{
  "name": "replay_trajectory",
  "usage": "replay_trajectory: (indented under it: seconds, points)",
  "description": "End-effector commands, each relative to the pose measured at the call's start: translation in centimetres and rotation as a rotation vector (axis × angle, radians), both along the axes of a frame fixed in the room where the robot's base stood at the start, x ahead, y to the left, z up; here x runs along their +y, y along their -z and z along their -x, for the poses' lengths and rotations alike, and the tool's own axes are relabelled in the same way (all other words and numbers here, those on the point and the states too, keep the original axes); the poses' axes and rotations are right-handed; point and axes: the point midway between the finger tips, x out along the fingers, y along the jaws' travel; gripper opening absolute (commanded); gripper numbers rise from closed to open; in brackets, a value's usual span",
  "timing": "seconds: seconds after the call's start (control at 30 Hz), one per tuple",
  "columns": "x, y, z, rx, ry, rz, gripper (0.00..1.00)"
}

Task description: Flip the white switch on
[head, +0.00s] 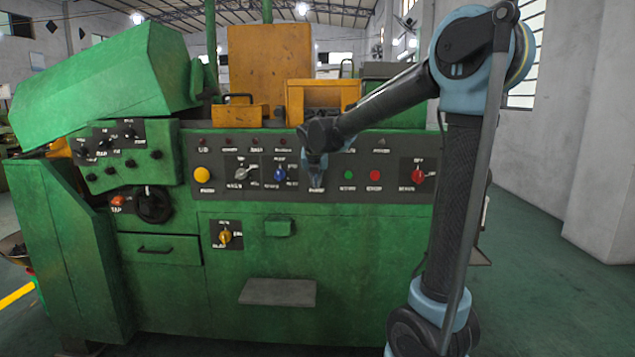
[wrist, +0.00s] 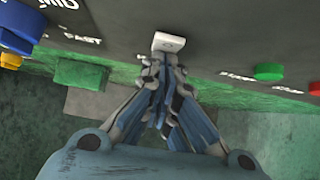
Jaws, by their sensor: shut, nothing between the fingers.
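The white switch (wrist: 169,42) shows in the wrist view as a small pale block on the dark control panel, at the top middle. My gripper (wrist: 160,62) is shut and empty, its fingertips just below the switch in that view. I cannot tell whether they touch it. In the head view my gripper (head: 314,182) is in front of the middle of the panel and hides the switch. Which way the switch is set is not clear.
The green machine's dark panel (head: 325,143) also carries a blue knob (head: 280,174), a grey knob (head: 241,173), a yellow button (head: 202,174), a green button (head: 348,174), a red button (head: 375,175) and a red knob (head: 418,176). A grey step (head: 278,292) juts out below.

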Motion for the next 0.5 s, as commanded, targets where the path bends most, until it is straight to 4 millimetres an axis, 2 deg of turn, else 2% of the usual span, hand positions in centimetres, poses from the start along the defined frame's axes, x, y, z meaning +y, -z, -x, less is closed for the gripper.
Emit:
replay_trajectory:
  seconds: [0.5]
  points:
    - [0.1, -1.6, 0.0, 0.000, -0.001, 0.000, 0.00]
